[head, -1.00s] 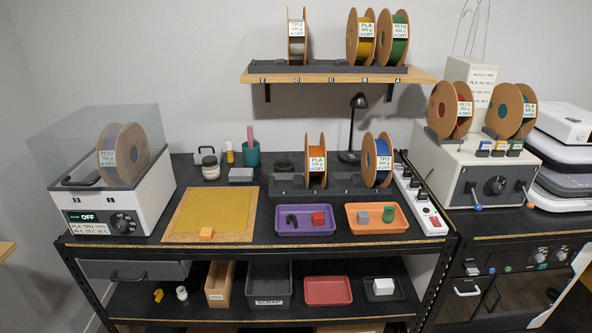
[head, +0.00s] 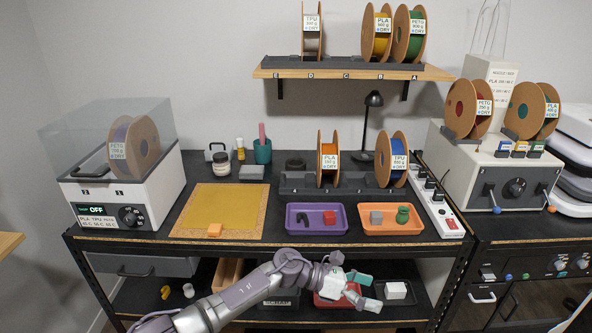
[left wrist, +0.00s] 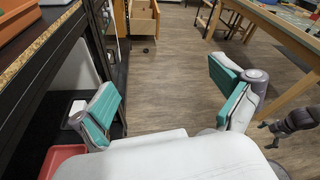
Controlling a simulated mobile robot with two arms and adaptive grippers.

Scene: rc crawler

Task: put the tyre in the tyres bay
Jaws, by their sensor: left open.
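A dark ring-like thing (head: 296,163) lies at the back of the bench behind the spool rack; it may be the tyre, but it is too small to be sure. I cannot make out a bay marked for tyres. My left gripper (head: 368,292) is open and empty, in front of the lower shelf near the red tray (head: 325,300), part of which my arm hides. In the left wrist view its teal-padded fingers (left wrist: 170,100) are spread, with only floor between them. A dark jointed part at that view's right edge may be my right gripper (left wrist: 268,134); its state is unclear.
On the bench are a purple tray (head: 289,222), an orange tray (head: 366,226), a yellow mat (head: 215,208) with an orange block and a dryer box (head: 125,200). A black tray (head: 407,315) with a white block is on the lower shelf. A power strip (head: 444,208) edges the bench.

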